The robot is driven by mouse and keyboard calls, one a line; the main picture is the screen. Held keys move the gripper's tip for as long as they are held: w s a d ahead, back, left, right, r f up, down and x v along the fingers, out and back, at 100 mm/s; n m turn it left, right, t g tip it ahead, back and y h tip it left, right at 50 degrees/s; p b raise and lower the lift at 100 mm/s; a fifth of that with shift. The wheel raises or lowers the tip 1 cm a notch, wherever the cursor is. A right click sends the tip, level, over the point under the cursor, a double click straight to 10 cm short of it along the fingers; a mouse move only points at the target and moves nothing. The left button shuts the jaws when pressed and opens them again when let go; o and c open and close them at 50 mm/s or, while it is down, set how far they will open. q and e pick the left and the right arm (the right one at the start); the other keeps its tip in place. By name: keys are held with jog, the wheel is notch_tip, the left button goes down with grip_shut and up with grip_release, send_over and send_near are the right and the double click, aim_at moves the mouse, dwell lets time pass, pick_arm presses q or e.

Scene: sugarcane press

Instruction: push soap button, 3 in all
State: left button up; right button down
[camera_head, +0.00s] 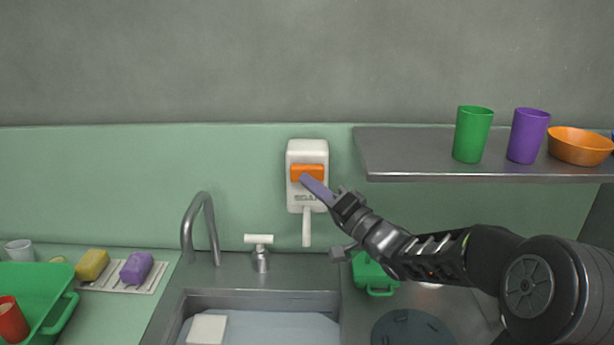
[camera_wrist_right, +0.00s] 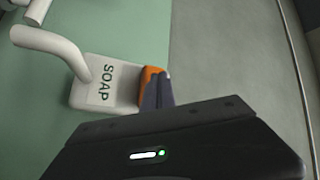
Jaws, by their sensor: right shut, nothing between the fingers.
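A white soap dispenser (camera_head: 307,158) is fixed to the green wall above the counter, with SOAP lettering and a spout pointing down. Its orange button (camera_head: 309,173) is on the upper front. I cannot tell whether the button is pressed in. My left gripper is not in view.
A metal shelf (camera_head: 420,165) at right holds a green cup (camera_head: 472,134), a purple cup (camera_head: 528,135) and an orange bowl (camera_head: 580,146). A faucet (camera_head: 203,225), handle (camera_head: 260,254) and sink (camera_head: 265,300) lie below. Yellow and purple sponges (camera_head: 137,268) and a green tray (camera_head: 62,312) are left.

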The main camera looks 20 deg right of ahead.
jog(key=shift+w+d, duration=0.35)
jog(key=shift+w, duration=0.35)
dwell(0.9)
jog(key=shift+s, duration=0.1)
jog(key=shift+s+a, duration=0.25)
jog(key=shift+s, duration=0.25)
jog(key=shift+s+a, duration=0.25)
jog(key=shift+s, duration=0.2)
jog(key=s, duration=0.1)
jog(key=s+a, duration=0.1)
jog(key=s, duration=0.1)
jog(key=s+a, duration=0.1)
jog(key=shift+s+a+b, duration=0.1)
jog(key=shift+s+b, duration=0.15)
jog(key=shift+b, duration=0.1)
dwell(2.5)
